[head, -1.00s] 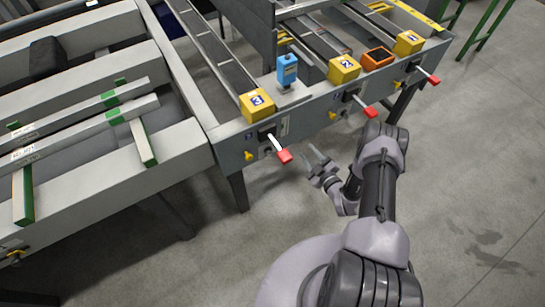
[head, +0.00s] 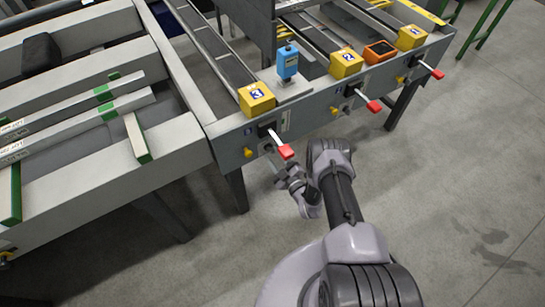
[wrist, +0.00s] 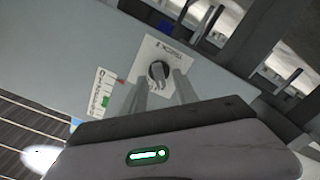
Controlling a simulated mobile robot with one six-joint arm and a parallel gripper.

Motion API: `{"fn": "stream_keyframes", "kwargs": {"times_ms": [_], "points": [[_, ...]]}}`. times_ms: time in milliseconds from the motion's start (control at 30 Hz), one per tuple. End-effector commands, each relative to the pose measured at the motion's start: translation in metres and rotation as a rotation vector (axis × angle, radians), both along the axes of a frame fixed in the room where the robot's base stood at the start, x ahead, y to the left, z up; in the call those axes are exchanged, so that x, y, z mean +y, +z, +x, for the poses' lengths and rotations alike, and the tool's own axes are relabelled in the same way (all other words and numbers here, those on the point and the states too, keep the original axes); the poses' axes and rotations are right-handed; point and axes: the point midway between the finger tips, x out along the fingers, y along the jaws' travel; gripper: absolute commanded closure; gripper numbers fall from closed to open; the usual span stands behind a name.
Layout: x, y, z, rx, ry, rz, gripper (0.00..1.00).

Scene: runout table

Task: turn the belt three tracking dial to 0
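The tracking dial (wrist: 159,70) is a dark round knob with a grey grip on a white label plate (wrist: 178,52), in the wrist view. The plate's lettering appears upside down and is too small to read surely. My gripper (wrist: 161,88) is open, its two fingers pointing at the dial from either side. I cannot tell whether they touch it. In the head view my gripper (head: 284,176) is just below the red-ended lever (head: 286,152) of the station with the yellow block marked 3 (head: 257,98). The dial is not clear there.
A label with a green and red scale (wrist: 104,94) is beside the dial plate. Yellow blocks marked 2 (head: 346,64) and 1 (head: 411,38), more red-ended levers (head: 374,107) and a blue device (head: 287,62) line the machine. The floor to the right is open.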

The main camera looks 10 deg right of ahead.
Motion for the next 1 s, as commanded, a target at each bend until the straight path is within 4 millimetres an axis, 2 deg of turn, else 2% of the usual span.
{"fn": "stream_keyframes", "kwargs": {"times_ms": [133, 367, 567, 1000], "points": [[0.0035, 0.0002, 0.0102, -0.001, 0.001, 0.000, 0.65], [0.0037, 0.0011, 0.0113, 0.000, 0.000, 0.000, 0.65], [0.0036, 0.0009, 0.0111, 0.000, 0.000, 0.000, 1.00], [0.0033, 0.0015, 0.0108, 0.016, 0.000, 0.050, 1.00]]}}
